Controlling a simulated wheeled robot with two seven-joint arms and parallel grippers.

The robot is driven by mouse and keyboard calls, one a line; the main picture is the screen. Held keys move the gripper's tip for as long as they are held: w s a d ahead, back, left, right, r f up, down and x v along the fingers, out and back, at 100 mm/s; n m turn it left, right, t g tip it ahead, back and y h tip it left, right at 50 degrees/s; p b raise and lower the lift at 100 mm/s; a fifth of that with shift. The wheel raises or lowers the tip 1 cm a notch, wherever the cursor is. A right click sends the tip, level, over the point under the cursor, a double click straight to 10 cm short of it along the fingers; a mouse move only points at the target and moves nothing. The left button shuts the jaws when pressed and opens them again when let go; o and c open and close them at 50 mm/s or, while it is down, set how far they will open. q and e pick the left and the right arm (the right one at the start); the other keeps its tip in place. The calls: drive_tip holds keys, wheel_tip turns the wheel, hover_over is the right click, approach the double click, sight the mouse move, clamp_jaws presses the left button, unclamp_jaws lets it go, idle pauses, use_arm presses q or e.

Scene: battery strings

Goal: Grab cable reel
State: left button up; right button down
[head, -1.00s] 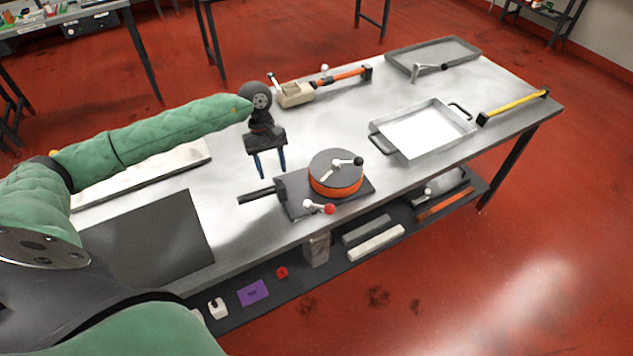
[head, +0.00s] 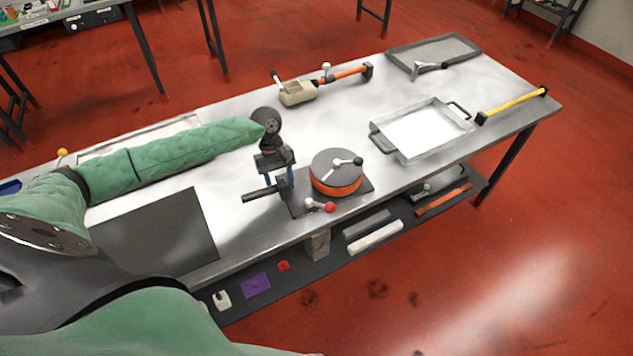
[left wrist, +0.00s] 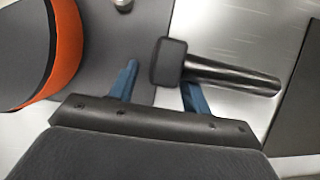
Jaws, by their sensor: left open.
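The cable reel (head: 337,178) is a grey drum with an orange rim and a crank on top. It sits on a dark base plate (head: 358,193) near the table's front edge, and a black handle (head: 262,193) sticks out to the left. My left gripper (head: 279,180) is open, with blue fingers pointing down, at the inner end of this handle. In the left wrist view the handle's block (left wrist: 168,62) shows around the gap between the fingers (left wrist: 157,80), and the bar covers part of the right finger. The reel's orange rim (left wrist: 65,45) is at the left. My right gripper is not in view.
A red-knobbed lever (head: 329,207) stands at the plate's front. A metal tray (head: 405,155) is to the right, with a yellow-handled tool (head: 515,104) beyond. A beige and orange tool (head: 298,93) lies behind. A dark mat (head: 150,235) lies left.

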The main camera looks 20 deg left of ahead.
use_arm(q)
drive_tip(key=shift+f, duration=0.1)
clamp_jaws()
idle(1.4)
